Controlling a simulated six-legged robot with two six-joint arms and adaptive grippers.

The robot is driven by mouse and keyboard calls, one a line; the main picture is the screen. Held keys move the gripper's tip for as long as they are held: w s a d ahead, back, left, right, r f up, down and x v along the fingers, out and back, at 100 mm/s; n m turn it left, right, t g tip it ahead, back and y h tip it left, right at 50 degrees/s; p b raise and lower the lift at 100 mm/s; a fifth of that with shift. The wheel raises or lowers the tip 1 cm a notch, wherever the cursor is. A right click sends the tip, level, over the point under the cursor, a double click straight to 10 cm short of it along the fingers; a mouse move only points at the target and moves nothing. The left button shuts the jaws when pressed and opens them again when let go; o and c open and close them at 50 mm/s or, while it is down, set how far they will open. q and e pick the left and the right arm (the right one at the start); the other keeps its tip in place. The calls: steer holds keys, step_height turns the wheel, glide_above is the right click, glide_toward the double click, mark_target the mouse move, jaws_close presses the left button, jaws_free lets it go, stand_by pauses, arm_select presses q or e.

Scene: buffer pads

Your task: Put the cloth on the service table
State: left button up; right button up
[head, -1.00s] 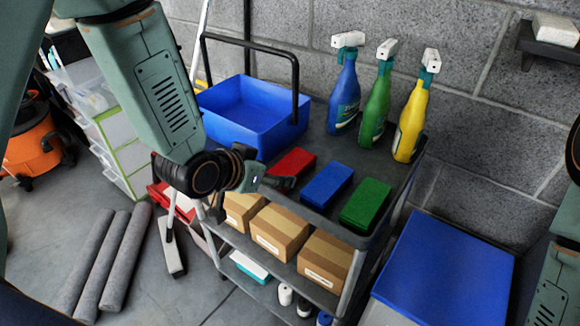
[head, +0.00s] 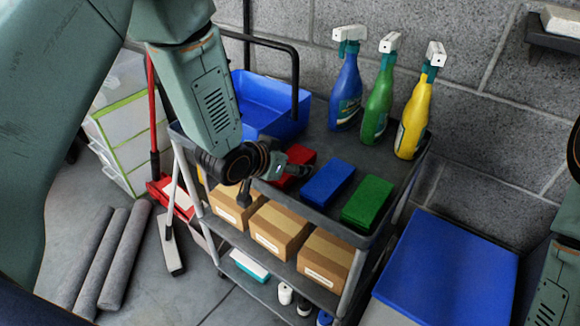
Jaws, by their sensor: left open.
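The service table appears to be the grey cart (head: 325,148), with a dark top shelf against the block wall. A red pad-like block (head: 296,178), a blue one (head: 327,184) and a green one (head: 368,202) lie in a row near its front edge. I cannot tell whether one of them is the cloth; no other cloth shows clearly. My left gripper (head: 275,178) is open and empty at the front left edge of the top. One finger is in front of the red block and partly hides it; contact cannot be told. My right gripper is out of view.
Blue (head: 345,95), green (head: 378,100) and yellow (head: 412,120) spray bottles stand at the back right. Cardboard boxes (head: 278,230) fill the middle shelf. A blue-lidded box (head: 445,265) stands at right.

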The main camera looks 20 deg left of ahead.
arm_select(q)
steer(key=shift+c, duration=0.2)
steer(key=c, duration=1)
steer(key=shift+r, duration=0.1)
